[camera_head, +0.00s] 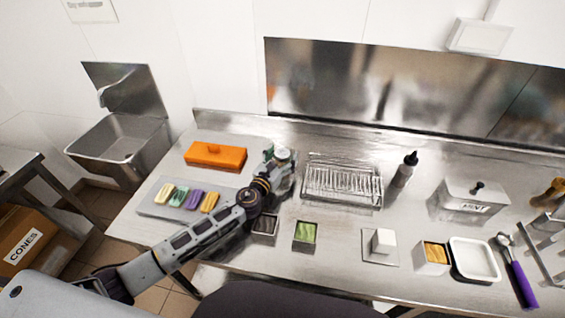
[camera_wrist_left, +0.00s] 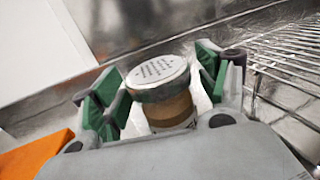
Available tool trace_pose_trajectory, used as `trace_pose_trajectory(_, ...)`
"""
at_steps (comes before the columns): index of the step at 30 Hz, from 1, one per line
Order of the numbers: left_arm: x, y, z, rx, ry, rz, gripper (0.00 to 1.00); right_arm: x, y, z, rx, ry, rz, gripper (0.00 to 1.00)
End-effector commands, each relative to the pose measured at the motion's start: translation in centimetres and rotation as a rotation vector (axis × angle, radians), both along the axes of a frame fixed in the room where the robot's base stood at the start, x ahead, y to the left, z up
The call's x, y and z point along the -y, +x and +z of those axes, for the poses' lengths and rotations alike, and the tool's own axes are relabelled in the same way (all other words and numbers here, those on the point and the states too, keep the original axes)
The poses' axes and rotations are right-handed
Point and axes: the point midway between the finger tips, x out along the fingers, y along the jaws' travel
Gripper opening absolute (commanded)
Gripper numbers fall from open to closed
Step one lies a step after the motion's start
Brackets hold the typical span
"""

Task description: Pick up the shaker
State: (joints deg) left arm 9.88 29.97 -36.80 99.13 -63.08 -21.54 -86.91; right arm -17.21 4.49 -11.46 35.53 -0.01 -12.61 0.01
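The shaker (camera_wrist_left: 165,95) is a small upright jar with a pale, printed lid and a brown body. In the left wrist view it stands between the green-padded fingers of my left gripper (camera_wrist_left: 155,90). The fingers are spread, with gaps visible beside the shaker. In the head view the shaker's lid (camera_head: 283,154) shows at the end of my left arm, and the left gripper (camera_head: 275,160) is around it. The shaker's lower part is hidden by the gripper. My right gripper is in neither view.
A wire rack (camera_head: 342,181) stands just right of the shaker, and an orange box (camera_head: 215,156) lies to its left. A tray (camera_head: 160,210) with several coloured items and small containers, including a green-filled one (camera_head: 306,233), are nearer the front. A dark bottle (camera_head: 404,172) stands beyond the rack.

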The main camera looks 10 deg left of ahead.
Motion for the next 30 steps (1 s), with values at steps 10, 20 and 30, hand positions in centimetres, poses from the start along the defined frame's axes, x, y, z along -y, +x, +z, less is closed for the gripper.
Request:
trace_pose_trajectory(10, 0.0, 0.0, 0.0, 0.001, 0.000, 0.000, 0.29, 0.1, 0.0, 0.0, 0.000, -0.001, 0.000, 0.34)
trace_pose_trajectory(20, 0.0, 0.0, 0.4, 0.001, 0.000, 0.000, 0.28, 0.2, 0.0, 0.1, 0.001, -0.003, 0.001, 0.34)
trace_pose_trajectory(30, -0.1, 0.1, 3.3, 0.004, 0.001, 0.000, 0.28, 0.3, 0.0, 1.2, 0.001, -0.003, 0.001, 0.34)
